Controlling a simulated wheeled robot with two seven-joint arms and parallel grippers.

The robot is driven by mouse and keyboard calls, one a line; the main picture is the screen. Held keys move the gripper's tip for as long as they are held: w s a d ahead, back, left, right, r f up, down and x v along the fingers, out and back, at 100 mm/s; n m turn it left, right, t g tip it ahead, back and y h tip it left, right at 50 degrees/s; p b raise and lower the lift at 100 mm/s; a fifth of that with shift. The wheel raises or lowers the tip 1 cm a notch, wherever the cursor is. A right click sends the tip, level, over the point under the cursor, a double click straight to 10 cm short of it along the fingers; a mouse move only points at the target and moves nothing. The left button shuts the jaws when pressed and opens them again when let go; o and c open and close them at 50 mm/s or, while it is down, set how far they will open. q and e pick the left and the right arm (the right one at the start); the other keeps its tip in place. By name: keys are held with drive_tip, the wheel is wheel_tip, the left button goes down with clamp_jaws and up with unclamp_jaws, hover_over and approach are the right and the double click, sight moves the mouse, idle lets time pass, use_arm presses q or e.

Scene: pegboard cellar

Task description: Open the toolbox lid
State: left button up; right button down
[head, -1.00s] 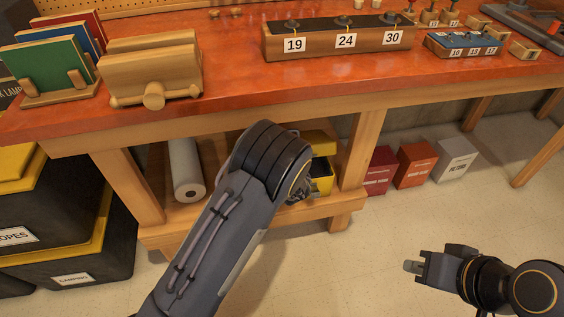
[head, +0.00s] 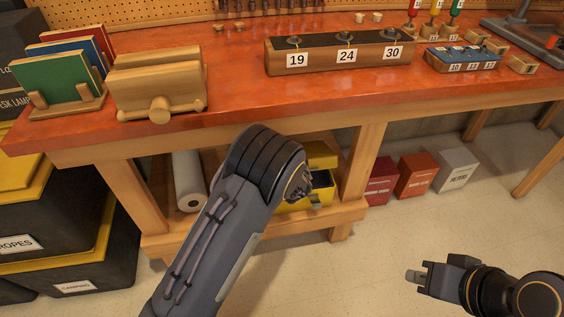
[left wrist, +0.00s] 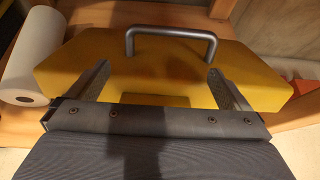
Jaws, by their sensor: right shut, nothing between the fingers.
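The yellow toolbox (head: 322,161) sits on the low shelf under the bench, partly hidden by my left arm. A darker band shows between its upper and lower yellow parts; I cannot tell how far the lid is raised. In the left wrist view the yellow lid (left wrist: 85,62) fills the middle, with a grey metal handle (left wrist: 172,31) at its far part. My left gripper (left wrist: 163,80) is open, its fingers apart over the yellow surface, with the handle beyond the fingertips. My right gripper (head: 416,277) is shut and empty over the floor at right.
The red-brown bench top (head: 225,125) overhangs the shelf, with a wooden leg (head: 362,160) right of the toolbox. A white paper roll (head: 188,180) lies left of it. Several boxes (head: 417,174) stand on the floor at right. Black bins (head: 100,240) stand at left.

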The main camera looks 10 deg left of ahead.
use_arm(q)
drive_tip(key=v, duration=0.7)
drive_tip(key=shift+s+p, duration=0.3)
drive_tip(key=shift+p, duration=0.05)
drive_tip(key=shift+r, duration=0.1)
